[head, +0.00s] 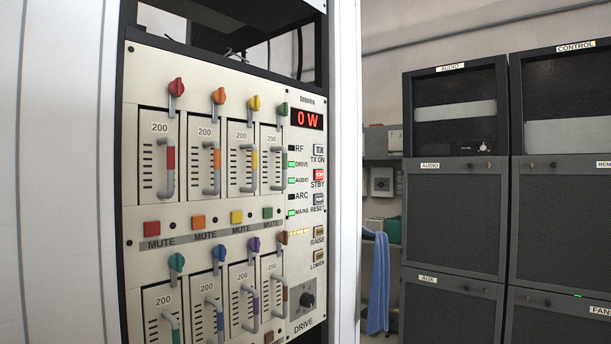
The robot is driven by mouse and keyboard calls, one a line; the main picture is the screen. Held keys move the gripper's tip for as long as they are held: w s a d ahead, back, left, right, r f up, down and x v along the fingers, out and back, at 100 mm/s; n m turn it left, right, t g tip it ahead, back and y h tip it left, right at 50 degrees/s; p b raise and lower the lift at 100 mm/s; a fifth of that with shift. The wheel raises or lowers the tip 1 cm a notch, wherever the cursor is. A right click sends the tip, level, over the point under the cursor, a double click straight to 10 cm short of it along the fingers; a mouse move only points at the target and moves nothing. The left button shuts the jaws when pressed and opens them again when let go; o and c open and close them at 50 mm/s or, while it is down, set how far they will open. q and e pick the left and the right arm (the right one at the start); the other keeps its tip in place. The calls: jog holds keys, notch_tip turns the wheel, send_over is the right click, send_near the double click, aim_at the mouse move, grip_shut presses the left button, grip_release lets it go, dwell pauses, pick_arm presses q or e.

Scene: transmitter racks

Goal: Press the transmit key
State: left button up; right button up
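The transmit key, a small grey button marked TX (319,149) with the label TX ON below it, sits on the control strip at the right side of the cream transmitter panel. The red display (308,119) above it reads 0 W. Below the key are a lit red STBY button (319,174), a grey RESET button (318,200), and RAISE (319,232) and LOWER (319,256) buttons. Neither of my grippers shows in the head view.
Pull-out modules with grey handles (168,172) and coloured knobs (176,88) fill the panel left of the strip. A white cabinet edge (346,180) stands just right of it. Dark racks (455,215) and a blue cloth (377,285) are farther right.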

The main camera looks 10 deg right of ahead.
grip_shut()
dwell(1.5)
